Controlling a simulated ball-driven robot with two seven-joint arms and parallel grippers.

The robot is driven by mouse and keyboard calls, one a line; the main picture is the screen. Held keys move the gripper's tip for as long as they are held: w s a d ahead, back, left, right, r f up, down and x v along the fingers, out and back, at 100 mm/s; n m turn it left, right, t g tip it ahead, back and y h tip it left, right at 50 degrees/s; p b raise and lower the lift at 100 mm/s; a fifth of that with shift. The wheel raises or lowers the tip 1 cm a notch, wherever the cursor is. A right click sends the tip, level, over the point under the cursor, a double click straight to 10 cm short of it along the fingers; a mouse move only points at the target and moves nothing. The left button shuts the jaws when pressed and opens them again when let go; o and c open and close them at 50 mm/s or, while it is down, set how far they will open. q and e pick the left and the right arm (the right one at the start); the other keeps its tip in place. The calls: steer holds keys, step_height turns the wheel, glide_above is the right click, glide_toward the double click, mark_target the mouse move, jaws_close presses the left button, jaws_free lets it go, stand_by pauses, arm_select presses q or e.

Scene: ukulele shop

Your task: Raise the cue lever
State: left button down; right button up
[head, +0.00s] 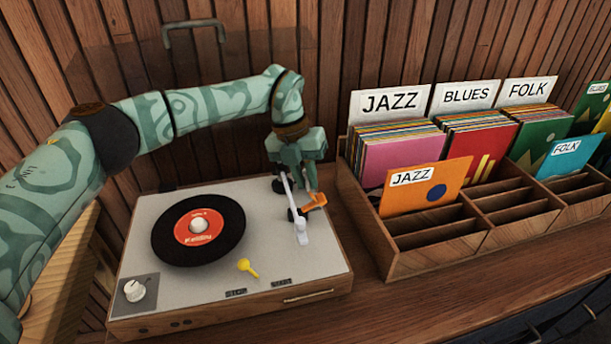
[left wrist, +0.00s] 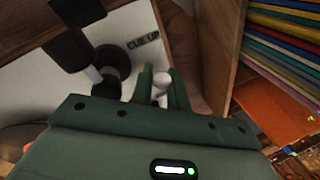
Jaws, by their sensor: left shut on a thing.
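The record player (head: 190,285) sits on the wooden counter with a black record (head: 222,240) on it. My left gripper (head: 309,187) points down at its back right, beside the white tonearm (head: 300,228). An orange piece (head: 315,201) shows below the fingers in the head view. My right gripper is out of view.
A yellow lever (head: 249,269) stands near the deck's front, and a knob (head: 135,291) at its front left. A wooden record crate (head: 420,262) stands close on the right. A clear lid (head: 115,72) stands open behind the deck.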

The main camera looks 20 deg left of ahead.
arm_select(q)
steer(key=c, duration=1.4)
jaws_free()
steer(key=shift+o, duration=0.2)
